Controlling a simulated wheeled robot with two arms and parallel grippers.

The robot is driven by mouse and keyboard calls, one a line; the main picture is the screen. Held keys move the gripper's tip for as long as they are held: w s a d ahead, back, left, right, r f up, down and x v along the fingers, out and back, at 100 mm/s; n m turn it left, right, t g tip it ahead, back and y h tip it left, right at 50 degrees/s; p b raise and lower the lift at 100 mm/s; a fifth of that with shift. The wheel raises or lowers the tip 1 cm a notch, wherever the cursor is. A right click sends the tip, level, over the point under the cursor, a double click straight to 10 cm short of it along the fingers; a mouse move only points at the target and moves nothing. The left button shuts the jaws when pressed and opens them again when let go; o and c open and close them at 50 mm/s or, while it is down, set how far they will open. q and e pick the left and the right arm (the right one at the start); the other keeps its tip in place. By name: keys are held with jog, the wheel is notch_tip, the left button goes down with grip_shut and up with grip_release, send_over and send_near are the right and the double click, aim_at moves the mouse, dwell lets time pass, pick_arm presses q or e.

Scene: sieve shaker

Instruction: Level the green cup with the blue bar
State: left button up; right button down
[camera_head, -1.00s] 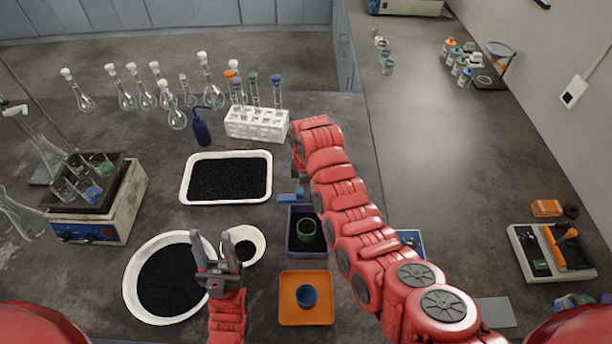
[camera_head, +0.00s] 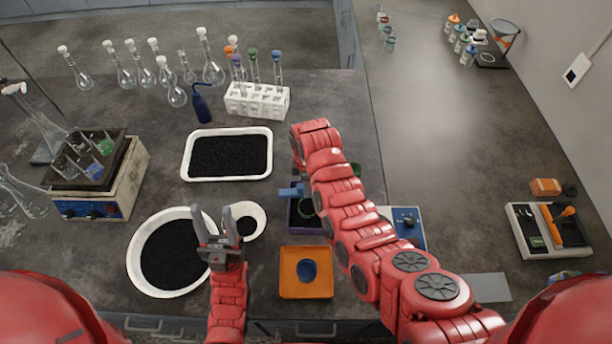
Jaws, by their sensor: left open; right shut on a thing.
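The green cup (camera_head: 306,208) stands in the purple tray (camera_head: 293,224), in the middle of the camera_head view. It is partly hidden by the bar and my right arm. The blue bar (camera_head: 290,192) sticks out to the left of my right arm, at the tray's far left side. My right gripper (camera_head: 303,184) is shut on the bar, its fingers mostly hidden behind my own arm. I cannot tell whether the bar touches the cup. My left gripper (camera_head: 230,226) is open and empty, above the edge of the round white bowl of black grains.
The round white bowl (camera_head: 137,274) and a small white bowl (camera_head: 263,228) stand at left. An orange tray (camera_head: 287,286) with a blue cup (camera_head: 306,271) is in front. A white tray (camera_head: 225,131) of black grains lies behind. A blue balance (camera_head: 408,222) is right of my arm.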

jog(key=s, duration=0.1)
jog(key=s+p, duration=0.2)
jog(key=shift+d+r, duration=0.1)
jog(key=shift+r, duration=0.15)
jog(key=s+r+p, duration=0.4)
jog(key=r, duration=0.1)
jog(key=shift+s+d+r, duration=0.15)
jog(key=shift+s+r, duration=0.15)
dwell(0.6)
